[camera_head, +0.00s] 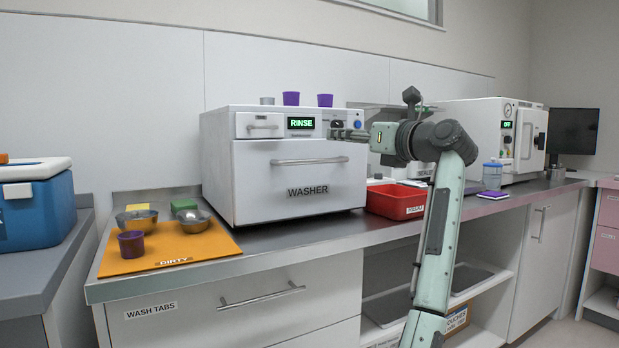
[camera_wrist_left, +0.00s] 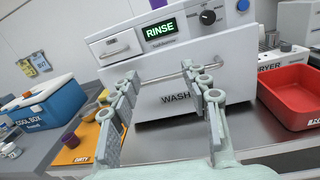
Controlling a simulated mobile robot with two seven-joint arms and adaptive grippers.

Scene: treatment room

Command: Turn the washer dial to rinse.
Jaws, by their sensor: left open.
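The white washer (camera_head: 290,205) stands on the counter, and its green display (camera_head: 301,123) reads RINSE. Its black dial (camera_wrist_left: 207,17) is right of the display in the left wrist view, with nothing touching it there. In the head view the dial is partly behind my left gripper (camera_head: 347,133), whose fingers point left across the panel's right side. In the left wrist view my left gripper (camera_wrist_left: 163,108) is open and empty, its fingers apart in front of the washer door and short of the dial. My right gripper is not in view.
A blue button (camera_wrist_left: 242,5) is right of the dial. The door handle (camera_head: 309,161) sticks out below the panel. Purple cups (camera_head: 291,99) stand on top. A red tray (camera_head: 396,203) sits right of the washer; an orange mat (camera_head: 160,255) with bowls lies left.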

